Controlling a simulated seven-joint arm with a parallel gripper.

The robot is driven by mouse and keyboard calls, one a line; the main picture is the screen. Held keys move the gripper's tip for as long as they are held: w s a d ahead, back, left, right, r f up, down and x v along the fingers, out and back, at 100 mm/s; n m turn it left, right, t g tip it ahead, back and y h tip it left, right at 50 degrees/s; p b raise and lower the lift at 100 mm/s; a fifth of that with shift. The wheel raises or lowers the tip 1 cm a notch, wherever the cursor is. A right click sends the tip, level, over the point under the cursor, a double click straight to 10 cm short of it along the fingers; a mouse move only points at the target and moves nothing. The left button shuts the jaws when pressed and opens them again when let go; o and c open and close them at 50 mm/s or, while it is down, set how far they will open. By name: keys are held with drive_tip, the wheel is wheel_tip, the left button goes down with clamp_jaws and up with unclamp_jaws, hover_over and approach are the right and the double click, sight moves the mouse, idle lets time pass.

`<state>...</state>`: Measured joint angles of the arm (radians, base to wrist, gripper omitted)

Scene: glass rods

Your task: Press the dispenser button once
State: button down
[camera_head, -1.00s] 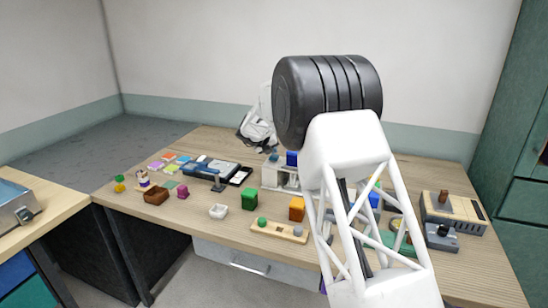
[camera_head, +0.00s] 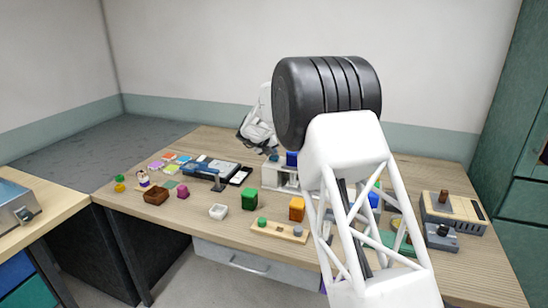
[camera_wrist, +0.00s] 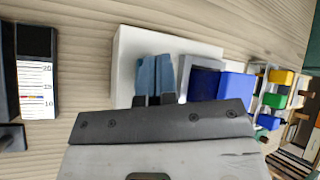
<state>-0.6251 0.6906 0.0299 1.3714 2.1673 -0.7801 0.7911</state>
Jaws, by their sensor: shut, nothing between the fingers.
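A white box-like unit that looks like the dispenser (camera_head: 268,176) stands near the middle of the table, with a dark blue block (camera_head: 291,158) at its top. In the wrist view, the white body (camera_wrist: 127,55) lies behind my fingers, and the blue block (camera_wrist: 204,82) is just to their right. My gripper (camera_wrist: 155,78) is shut and empty, its two blue fingertips together over the white body. It also shows small in the head view (camera_head: 273,156), at the unit's top left. I see no button clearly; the fingers may cover it. Contact cannot be told.
A black-framed device (camera_wrist: 37,75) lies to the left in the wrist view. Coloured blocks (camera_wrist: 275,98) stand to the right.

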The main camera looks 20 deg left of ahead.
drive_tip(key=shift+f, duration=0.55)
idle(0.9)
drive_tip(key=shift+r, duration=1.15)
drive_tip(key=shift+r, duration=0.15)
drive_tip(key=shift+r, duration=2.4)
